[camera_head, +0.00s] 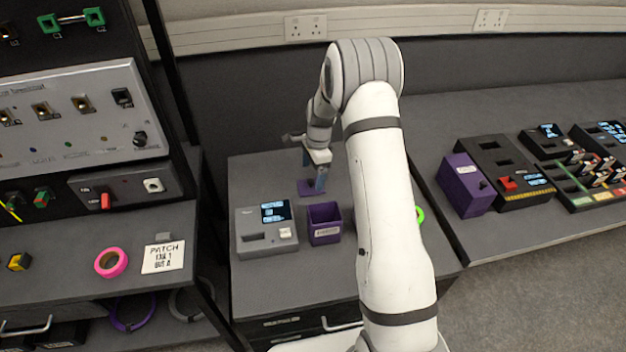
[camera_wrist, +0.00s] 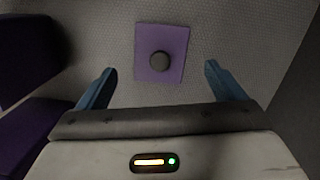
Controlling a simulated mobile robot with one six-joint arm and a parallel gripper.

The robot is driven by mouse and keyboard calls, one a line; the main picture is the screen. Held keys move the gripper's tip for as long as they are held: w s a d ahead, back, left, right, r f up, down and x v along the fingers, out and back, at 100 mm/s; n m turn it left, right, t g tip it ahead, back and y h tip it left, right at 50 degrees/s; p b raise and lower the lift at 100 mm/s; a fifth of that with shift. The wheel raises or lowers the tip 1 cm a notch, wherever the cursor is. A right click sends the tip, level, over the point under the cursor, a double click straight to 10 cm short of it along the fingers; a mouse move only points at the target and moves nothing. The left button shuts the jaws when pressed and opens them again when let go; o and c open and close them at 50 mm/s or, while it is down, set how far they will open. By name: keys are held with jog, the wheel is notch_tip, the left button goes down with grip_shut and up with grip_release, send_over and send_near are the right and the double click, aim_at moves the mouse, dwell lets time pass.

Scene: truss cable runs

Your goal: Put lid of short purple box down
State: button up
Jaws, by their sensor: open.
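The purple lid (camera_wrist: 148,66) is a flat square plate with a dark round knob (camera_wrist: 160,61). It lies on the grey table top beyond my gripper's fingers.
A grey device with a small screen (camera_head: 266,230) stands left of the short box. A taller purple box (camera_head: 465,185) and black panels (camera_head: 503,170) are on the right bench. A pink tape roll (camera_head: 111,263) lies on the left shelf. The table behind the box is mostly clear.

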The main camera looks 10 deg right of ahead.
jog(key=s+r+n+b, duration=0.1)
jog(key=s+r+n, duration=0.35)
jog(key=r, duration=1.15)
jog(key=s+r+n+t, duration=0.1)
jog(key=s+r+n, duration=0.1)
jog(key=s, duration=0.8)
jog(key=s+r+n+t+h, duration=0.1)
jog(key=s+r+n, duration=0.2)
jog(key=s, duration=0.7)
jog(key=s+r+n+t, duration=0.1)
jog(key=s+r+n, duration=0.2)
jog(key=s+n, duration=0.3)
jog(key=s, duration=0.3)
jog(key=shift+s+d+r, duration=0.15)
jog(key=shift+s+d, duration=0.15)
jog(key=shift+s, duration=0.1)
